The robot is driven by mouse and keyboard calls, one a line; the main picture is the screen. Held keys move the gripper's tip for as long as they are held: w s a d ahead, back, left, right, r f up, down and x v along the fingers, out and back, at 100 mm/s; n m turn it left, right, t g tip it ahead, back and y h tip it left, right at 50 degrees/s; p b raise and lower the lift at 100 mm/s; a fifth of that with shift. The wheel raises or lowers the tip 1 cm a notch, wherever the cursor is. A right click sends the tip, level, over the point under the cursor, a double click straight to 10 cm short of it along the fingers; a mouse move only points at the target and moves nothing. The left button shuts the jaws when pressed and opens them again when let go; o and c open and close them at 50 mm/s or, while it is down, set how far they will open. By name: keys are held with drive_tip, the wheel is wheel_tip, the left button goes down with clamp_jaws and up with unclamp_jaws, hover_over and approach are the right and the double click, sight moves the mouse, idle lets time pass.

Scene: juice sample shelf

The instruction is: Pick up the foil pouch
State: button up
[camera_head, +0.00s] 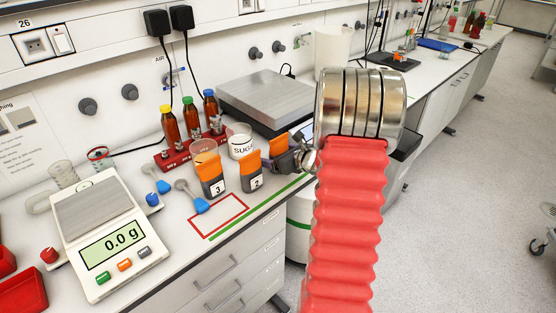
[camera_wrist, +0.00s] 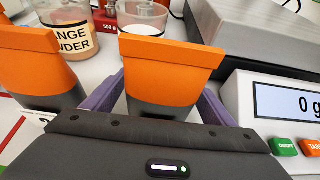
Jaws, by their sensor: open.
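Several similar pouches with orange tops and dark grey lower parts stand in a row on the bench. In the head view they are pouch 3 (camera_head: 211,178), pouch 2 (camera_head: 251,171) and a third pouch (camera_head: 279,144) at the right, whose number is hidden. My gripper (camera_head: 290,157) is at this third pouch. In the wrist view that pouch (camera_wrist: 170,60) stands upright between the open purple fingers of my gripper (camera_wrist: 160,88). Its lower part is hidden behind the gripper body. Whether the fingers touch it, I cannot tell.
Close left of it in the wrist view is another orange pouch (camera_wrist: 38,60). The sugar jar (camera_head: 240,142), an orange powder jar (camera_head: 204,152) and a red bottle rack (camera_head: 190,148) stand behind. A large scale (camera_head: 268,97) and a small balance (camera_head: 100,225) flank the row.

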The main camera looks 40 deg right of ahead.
drive_tip(key=shift+c, duration=0.7)
drive_tip(key=c, duration=1.1)
drive_tip(key=shift+r, duration=0.1)
drive_tip(key=shift+c, duration=0.2)
wheel_tip(320, 180, up, 10)
